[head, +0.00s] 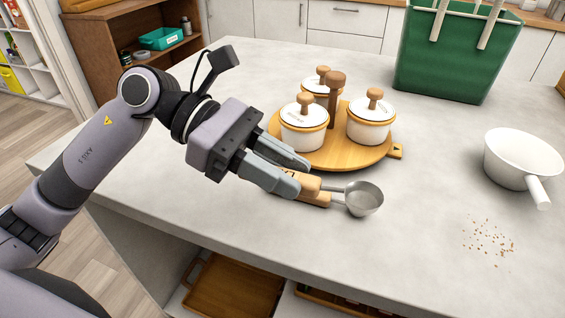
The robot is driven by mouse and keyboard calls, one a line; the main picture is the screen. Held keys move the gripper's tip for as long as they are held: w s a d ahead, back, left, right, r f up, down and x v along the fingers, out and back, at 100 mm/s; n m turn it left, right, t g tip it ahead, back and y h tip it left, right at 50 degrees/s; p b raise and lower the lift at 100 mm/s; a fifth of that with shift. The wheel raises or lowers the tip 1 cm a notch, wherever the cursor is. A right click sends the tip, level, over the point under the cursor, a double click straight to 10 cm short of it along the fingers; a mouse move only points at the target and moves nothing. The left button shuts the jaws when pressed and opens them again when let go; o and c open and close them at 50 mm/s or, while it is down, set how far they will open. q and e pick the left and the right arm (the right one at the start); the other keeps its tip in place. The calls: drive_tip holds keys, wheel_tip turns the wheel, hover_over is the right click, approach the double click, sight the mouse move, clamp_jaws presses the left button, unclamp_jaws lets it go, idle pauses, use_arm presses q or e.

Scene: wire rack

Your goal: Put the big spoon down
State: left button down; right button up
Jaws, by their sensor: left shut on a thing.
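The big spoon has a round grey metal bowl (364,198) and a light wooden handle (307,183). It is low over the pale countertop, in front of the round wooden tray. My left gripper (303,178) comes in from the left and is shut on the wooden handle; its fingers hide part of it. A second wooden handle piece (316,199) shows just below the first, with a thin metal shank towards the bowl. I cannot tell whether it is a second spoon, or whether the spoon touches the counter. My right gripper is out of view.
The round wooden tray (397,151) holds white lidded pots (370,127) and a brown wooden mill (335,95). A white pan (520,160) and scattered crumbs (488,240) lie at right. A green bin (455,55) stands behind. The counter's front middle is clear.

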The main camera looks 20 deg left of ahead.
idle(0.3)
use_arm(q)
drive_tip(key=shift+f+b, duration=0.1)
drive_tip(key=shift+b, duration=0.35)
drive_tip(key=b, duration=0.6)
hover_over(283, 228)
wheel_tip(283, 228, down, 6)
drive_tip(key=shift+w+f, duration=0.1)
drive_tip(key=shift+f+b, duration=0.55)
drive_tip(key=shift+b, duration=0.35)
drive_tip(key=shift+f+b, duration=0.15)
drive_tip(key=shift+b, duration=0.35)
idle(0.3)
drive_tip(key=shift+f, duration=0.15)
drive_tip(key=c, duration=0.8)
unclamp_jaws()
